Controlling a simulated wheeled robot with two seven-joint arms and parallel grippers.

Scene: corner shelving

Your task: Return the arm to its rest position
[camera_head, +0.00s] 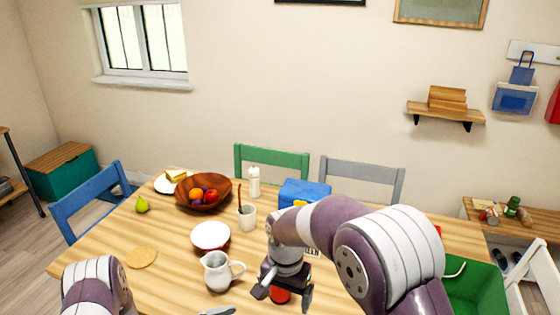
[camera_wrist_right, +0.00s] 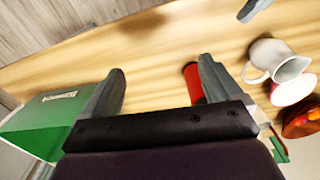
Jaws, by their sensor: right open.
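My right gripper (camera_head: 283,295) is low over the front of the wooden table, its fingers apart. A red cylinder (camera_head: 280,297) shows between and below the fingers. In the right wrist view, my right gripper (camera_wrist_right: 160,90) has a wide gap. The red cylinder (camera_wrist_right: 193,84) is beside the right-hand finger there, and I cannot tell if they touch. My left arm (camera_head: 95,285) enters at the bottom left. A grey tip (camera_head: 218,311) at the bottom edge may be a left finger or a utensil; I cannot tell.
A white pitcher (camera_head: 218,271), a bowl (camera_head: 210,237), a cup (camera_head: 247,217) and a fruit bowl (camera_head: 203,205) stand left of my right gripper. A blue box (camera_head: 304,190) is behind my arm. A green bin (camera_head: 475,288) is at the right. Chairs surround the table (camera_head: 180,290).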

